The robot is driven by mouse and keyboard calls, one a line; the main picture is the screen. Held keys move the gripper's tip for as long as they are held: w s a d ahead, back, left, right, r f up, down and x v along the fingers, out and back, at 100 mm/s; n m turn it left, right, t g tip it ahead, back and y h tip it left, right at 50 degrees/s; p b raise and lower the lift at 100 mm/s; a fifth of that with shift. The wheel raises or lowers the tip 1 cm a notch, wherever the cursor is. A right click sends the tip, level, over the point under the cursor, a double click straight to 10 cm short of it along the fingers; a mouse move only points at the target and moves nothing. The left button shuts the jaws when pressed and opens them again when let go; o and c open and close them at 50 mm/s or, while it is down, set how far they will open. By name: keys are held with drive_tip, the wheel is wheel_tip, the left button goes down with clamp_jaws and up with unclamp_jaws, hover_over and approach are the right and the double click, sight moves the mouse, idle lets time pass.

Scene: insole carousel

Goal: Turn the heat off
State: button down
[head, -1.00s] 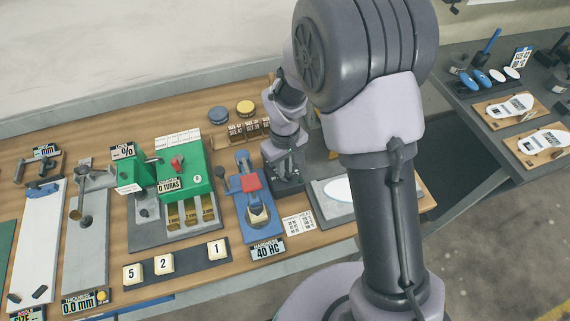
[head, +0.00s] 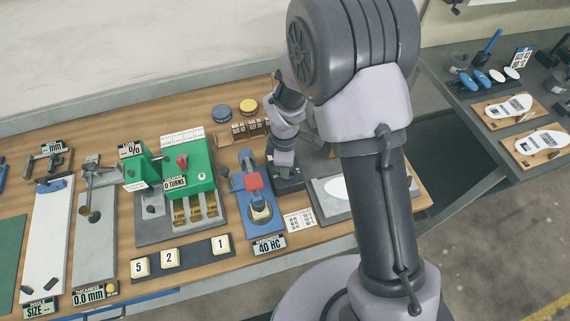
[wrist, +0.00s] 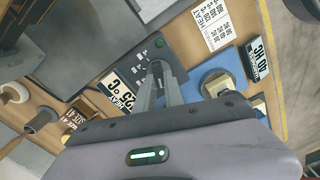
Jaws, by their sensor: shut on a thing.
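The heat unit is a dark box (head: 291,183) on the wooden table, right of the blue hardness device. In the wrist view the box (wrist: 181,60) shows a small green spot, and its sign (wrist: 122,93) reads 25 °C. My gripper (wrist: 161,70) reaches down onto the top of this box. Its fingers are close together and shut on what appears to be the heat knob, which they almost wholly hide. In the head view my gripper (head: 284,168) is over the box, with its fingertips hard to make out.
The blue hardness device (head: 257,222), reading 40 HC, stands close on the left. A grey plate (head: 326,208) with a white oval lies on the right. A green device (head: 197,160) stands farther left. A small rack (head: 252,130) and round tins are behind.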

drive_tip(key=shift+n, duration=1.1)
drive_tip(key=c, duration=1.4)
unclamp_jaws()
drive_tip(key=shift+c, duration=0.2)
drive_tip(key=shift+p, duration=0.3)
wheel_tip(320, 180, up, 17)
drive_tip(key=p, duration=0.4)
drive_tip(key=shift+r, duration=0.2)
